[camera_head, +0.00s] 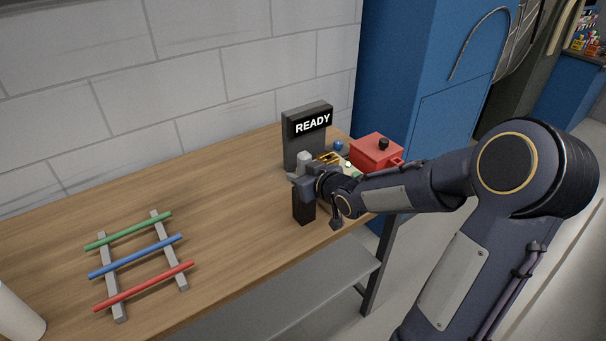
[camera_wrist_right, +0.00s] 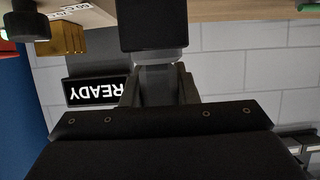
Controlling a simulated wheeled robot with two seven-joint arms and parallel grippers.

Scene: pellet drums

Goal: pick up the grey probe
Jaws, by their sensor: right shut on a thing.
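The grey probe (camera_head: 304,158) shows as a light grey piece at the gripper, in front of the READY display (camera_head: 312,124). In the right wrist view the grey probe (camera_wrist_right: 157,80) stands between the two fingers. My right gripper (camera_head: 307,181) is shut on it, near the front edge of the bench. A black block (camera_head: 303,210) sits directly below the probe; it also shows in the right wrist view (camera_wrist_right: 152,25). Whether the block is a holder or part of the probe, I cannot tell. My left gripper is not in view.
A red box (camera_head: 376,152) with a black knob stands right of the display, with small gold items beside it. A rack (camera_head: 110,285) with green, blue and red rods lies on the left. The wooden bench (camera_head: 225,205) between is clear. A white cylinder (camera_head: 18,315) stands at lower left.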

